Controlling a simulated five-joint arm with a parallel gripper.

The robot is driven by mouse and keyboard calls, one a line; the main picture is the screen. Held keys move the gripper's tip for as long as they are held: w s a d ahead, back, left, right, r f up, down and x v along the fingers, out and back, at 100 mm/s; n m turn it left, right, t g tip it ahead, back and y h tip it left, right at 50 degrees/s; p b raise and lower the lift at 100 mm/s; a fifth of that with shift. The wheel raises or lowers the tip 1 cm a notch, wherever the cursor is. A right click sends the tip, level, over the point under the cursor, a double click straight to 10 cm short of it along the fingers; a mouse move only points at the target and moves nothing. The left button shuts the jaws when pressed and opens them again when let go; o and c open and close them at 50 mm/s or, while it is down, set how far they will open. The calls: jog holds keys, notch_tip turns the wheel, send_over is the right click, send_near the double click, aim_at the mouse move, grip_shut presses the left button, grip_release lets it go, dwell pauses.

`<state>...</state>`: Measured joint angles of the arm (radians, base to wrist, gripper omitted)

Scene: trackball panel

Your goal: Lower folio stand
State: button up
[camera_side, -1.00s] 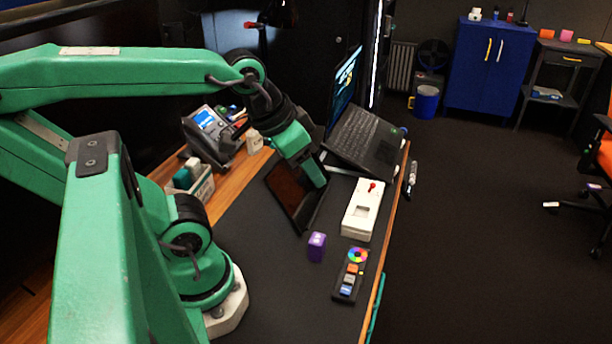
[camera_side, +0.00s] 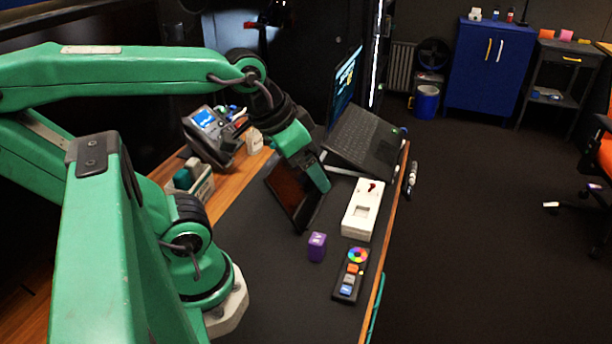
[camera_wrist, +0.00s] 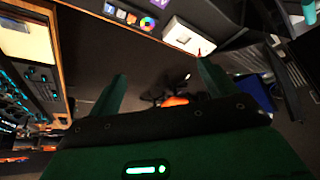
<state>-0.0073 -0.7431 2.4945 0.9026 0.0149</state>
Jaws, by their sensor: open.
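The folio stand (camera_side: 287,192) is a dark, tablet-like panel with a reddish-brown face. It leans at a tilt on the dark desk mat, left of the laptop in the side view. My gripper (camera_side: 318,180) reaches down over its upper right part and hides some of it. I cannot tell whether they touch. In the wrist view my gripper (camera_wrist: 162,78) has its two green fingers wide apart, with nothing between them. I cannot make out the folio for certain in the wrist view.
An open laptop (camera_side: 362,140) stands behind the folio. A white box with a red knob (camera_side: 361,212), a purple cube (camera_side: 317,246) and a control panel with a colour wheel (camera_side: 350,275) lie to the right and front. A desk phone (camera_side: 208,132) stands behind left.

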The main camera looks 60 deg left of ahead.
jog(key=w+a+m+g, duration=0.1)
jog(key=a+m, duration=0.1)
jog(key=a, duration=0.6)
jog(key=w+a+f+m+g, duration=0.1)
jog(key=a+m+g, duration=0.1)
jog(key=a, duration=0.5)
jog(key=w+a+f+m+g, duration=0.1)
jog(key=a+m, duration=0.3)
jog(key=a, duration=0.4)
jog(key=shift+w+a+g, duration=0.3)
jog(key=shift+w+g, duration=0.2)
jog(key=shift+g, duration=0.2)
jog(key=shift+s+a+f+m, duration=0.1)
jog(key=shift+a+m, duration=0.3)
jog(key=shift+f, duration=0.15)
jog(key=shift+f, duration=3.8)
